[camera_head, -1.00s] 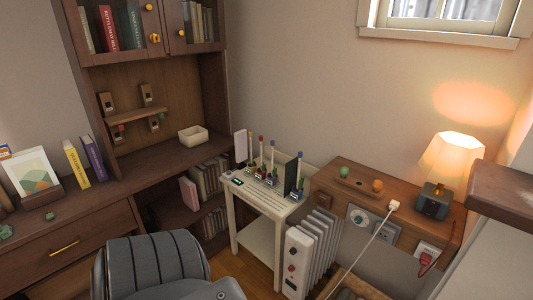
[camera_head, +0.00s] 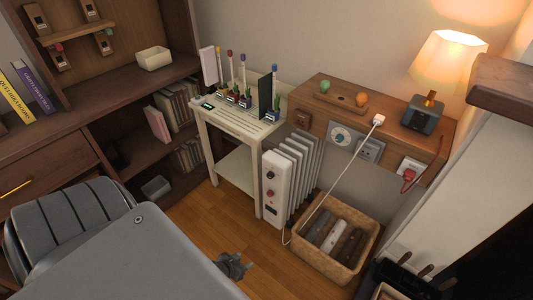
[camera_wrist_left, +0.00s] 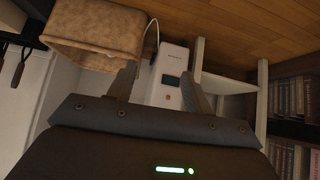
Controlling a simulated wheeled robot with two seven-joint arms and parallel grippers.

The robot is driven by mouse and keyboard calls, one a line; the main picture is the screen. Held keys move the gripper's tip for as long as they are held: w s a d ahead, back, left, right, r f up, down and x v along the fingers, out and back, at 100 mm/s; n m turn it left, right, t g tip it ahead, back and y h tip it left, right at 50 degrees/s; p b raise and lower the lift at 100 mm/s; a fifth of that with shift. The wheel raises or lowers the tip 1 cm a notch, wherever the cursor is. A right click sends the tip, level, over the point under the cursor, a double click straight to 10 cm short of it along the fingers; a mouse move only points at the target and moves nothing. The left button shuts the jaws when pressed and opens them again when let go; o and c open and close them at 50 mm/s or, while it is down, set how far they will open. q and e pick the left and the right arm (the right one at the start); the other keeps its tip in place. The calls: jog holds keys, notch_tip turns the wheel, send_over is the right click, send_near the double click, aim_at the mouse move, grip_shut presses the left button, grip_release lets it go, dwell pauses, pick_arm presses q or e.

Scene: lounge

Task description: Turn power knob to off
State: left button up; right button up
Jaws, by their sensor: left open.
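A white oil radiator (camera_head: 272,213) stands on the floor beside the small white table. Two small round knobs, an upper one (camera_head: 269,176) and a lower one (camera_head: 270,193), are on its front panel. I cannot read which is the power knob or its setting. My left gripper (camera_head: 233,264) is low over the floor, in front of and apart from the radiator. In the left wrist view, the fingers of the left gripper (camera_wrist_left: 158,74) are open and empty. The radiator's front (camera_wrist_left: 173,61) shows between them, with a dark display and a small orange-brown knob (camera_wrist_left: 168,96). My right gripper is not in view.
A wicker basket (camera_head: 359,266) stands right of the radiator, with a white cord (camera_head: 315,205) hanging nearby from a wooden wall ledge (camera_head: 390,118). The white table (camera_head: 222,124) is at the left.

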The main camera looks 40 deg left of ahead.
pick_arm(q)
jog(key=w+a+r+t+b, duration=0.2)
jog(key=w+a+b, duration=0.1)
jog(key=w, duration=0.3)
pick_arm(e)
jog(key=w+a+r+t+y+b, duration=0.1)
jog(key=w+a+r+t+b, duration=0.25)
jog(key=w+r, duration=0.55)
pick_arm(q)
jog(key=t+b, duration=0.5)
jog(key=t, duration=0.2)
send_near(269, 177)
jog(key=shift+n, duration=0.4)
jog(key=w, duration=0.3)
jog(key=w+b, duration=0.1)
jog(key=w, duration=0.3)
jog(key=shift+w+a+f, duration=0.15)
jog(key=shift+w, duration=0.7)
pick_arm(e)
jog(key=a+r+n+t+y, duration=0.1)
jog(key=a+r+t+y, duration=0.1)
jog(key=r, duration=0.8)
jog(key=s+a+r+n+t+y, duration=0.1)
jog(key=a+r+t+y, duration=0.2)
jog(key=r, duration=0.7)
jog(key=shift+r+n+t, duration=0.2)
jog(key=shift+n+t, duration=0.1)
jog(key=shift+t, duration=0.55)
